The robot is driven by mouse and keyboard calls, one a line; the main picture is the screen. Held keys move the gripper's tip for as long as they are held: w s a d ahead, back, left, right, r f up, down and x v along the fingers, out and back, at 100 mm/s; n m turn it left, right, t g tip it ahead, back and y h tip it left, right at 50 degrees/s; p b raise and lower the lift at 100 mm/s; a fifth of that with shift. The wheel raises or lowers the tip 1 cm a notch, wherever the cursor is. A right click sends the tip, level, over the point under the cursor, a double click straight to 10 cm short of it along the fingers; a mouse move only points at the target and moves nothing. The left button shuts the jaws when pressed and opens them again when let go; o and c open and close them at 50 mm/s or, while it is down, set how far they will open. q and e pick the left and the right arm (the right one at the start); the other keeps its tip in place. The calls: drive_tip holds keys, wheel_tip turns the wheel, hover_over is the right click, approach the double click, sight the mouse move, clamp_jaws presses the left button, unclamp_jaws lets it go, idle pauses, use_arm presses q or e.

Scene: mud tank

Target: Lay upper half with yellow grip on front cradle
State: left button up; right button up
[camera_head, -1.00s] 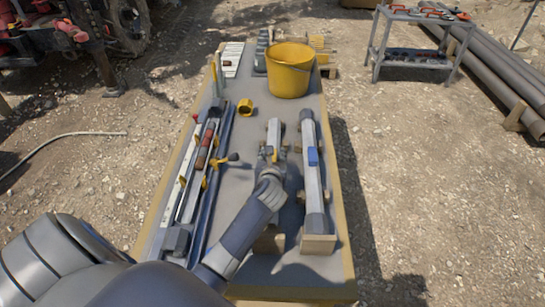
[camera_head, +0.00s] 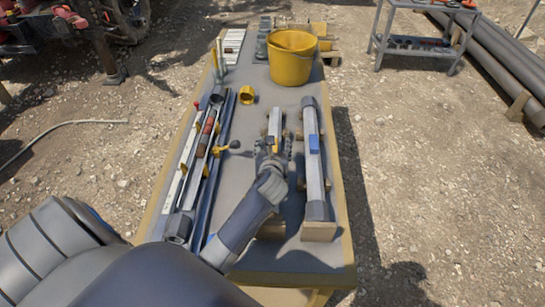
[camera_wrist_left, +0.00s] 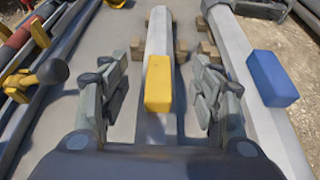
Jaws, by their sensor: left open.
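The upper half with the yellow grip is a pale grey bar (camera_head: 274,122) in the middle of the table. Its yellow grip (camera_wrist_left: 158,84) shows clearly in the left wrist view. Small wooden blocks (camera_wrist_left: 181,52) flank the bar on both sides; I take them for cradle parts, but its contact with them is hard to see. My left gripper (camera_head: 273,147) is open, its fingers apart on either side of the yellow grip, with visible gaps in the left wrist view (camera_wrist_left: 159,75). My arm and hand hide the bar's near end. My right gripper is not in view.
A similar bar (camera_head: 312,175) with a blue grip (camera_head: 314,144) lies on wooden blocks close to the right. Long troughs with a core and yellow handles (camera_head: 222,149) lie left. A yellow ring (camera_head: 247,95) and yellow bucket (camera_head: 291,65) stand farther back.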

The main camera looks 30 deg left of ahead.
use_arm(q)
drive_tip(key=v, duration=1)
